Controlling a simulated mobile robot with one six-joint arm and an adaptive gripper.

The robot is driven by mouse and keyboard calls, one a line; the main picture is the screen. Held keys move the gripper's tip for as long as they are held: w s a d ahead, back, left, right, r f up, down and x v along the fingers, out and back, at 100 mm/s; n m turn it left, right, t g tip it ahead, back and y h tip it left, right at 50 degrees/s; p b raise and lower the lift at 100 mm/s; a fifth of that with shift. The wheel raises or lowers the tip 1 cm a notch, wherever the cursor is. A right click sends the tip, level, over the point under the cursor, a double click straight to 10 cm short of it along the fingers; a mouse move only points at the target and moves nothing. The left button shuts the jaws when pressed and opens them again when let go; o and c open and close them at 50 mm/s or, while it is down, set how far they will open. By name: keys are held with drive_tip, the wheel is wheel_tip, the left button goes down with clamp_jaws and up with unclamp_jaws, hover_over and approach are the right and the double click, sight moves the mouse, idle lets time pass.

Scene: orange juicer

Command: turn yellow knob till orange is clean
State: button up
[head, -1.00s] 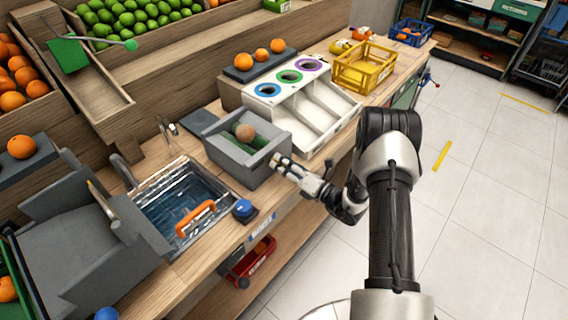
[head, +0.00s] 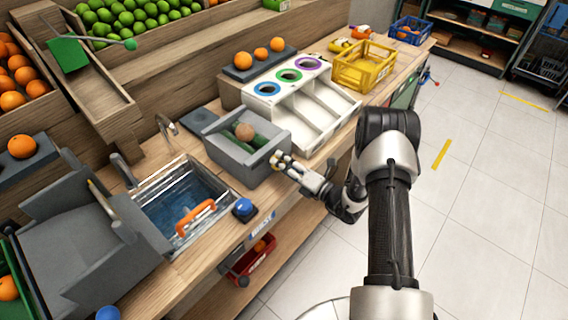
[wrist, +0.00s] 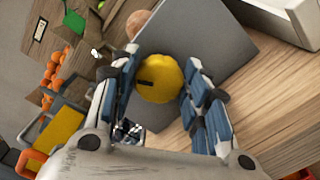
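The yellow knob (wrist: 158,82) is on the side of the grey washing box (wrist: 225,50). In the wrist view my gripper (wrist: 162,75) has one blue-padded finger on each side of it, and the knob fills the gap, so the fingers look shut on it. In the head view my gripper (head: 281,161) is at the front right side of the grey box (head: 262,172), where the knob is mostly hidden by the fingers. A dull brown orange (head: 245,132) rests on the green rollers (head: 261,142) inside the box. It partly shows in the wrist view (wrist: 137,22).
A metal sink (head: 216,170) with water and an orange handle (head: 196,216) is left of the box. A blue button (head: 243,209) is on the counter edge. A white sorter (head: 312,133) with coloured rings stands close on the right. The floor in front is clear.

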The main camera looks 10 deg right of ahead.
drive_tip(key=o, duration=0.4)
drive_tip(key=v, duration=1.2)
